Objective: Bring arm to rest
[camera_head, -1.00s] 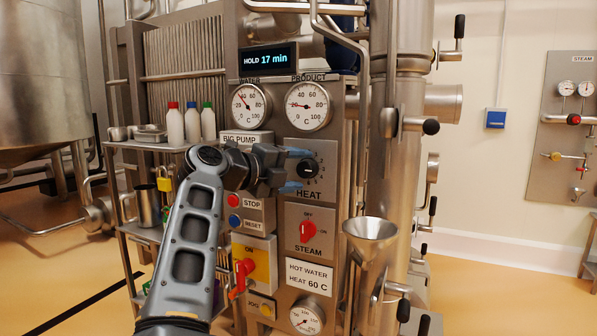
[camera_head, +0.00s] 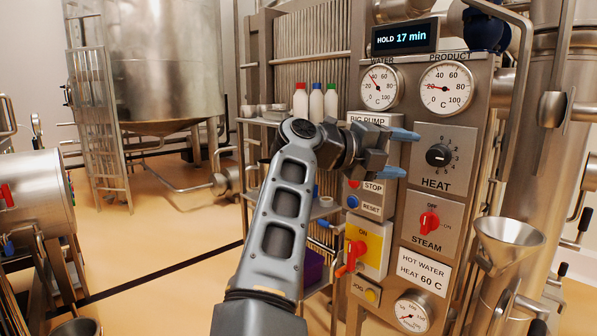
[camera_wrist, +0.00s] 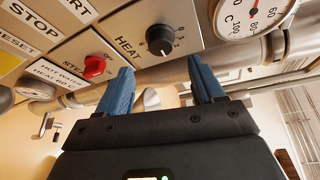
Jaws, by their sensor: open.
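My arm (camera_head: 281,205) is raised and bent in front of the control panel. My gripper (camera_head: 402,153) points right, towards the panel. Its two blue fingers are apart with nothing between them. It is also open and empty in the wrist view (camera_wrist: 160,68). The black HEAT dial (camera_head: 438,156) is to the right of the fingertips, with a visible gap. The dial also shows beyond the fingers in the wrist view (camera_wrist: 160,40). My wrist hides part of the panel under the BIG PUMP label.
The red STEAM knob (camera_head: 429,222), yellow switch plate (camera_head: 372,249) and steel funnel (camera_head: 508,240) are close to the arm's right. A shelf with several bottles (camera_head: 316,101) stands behind the arm. Open floor (camera_head: 165,225) lies left, with a steel tank (camera_head: 165,60) beyond.

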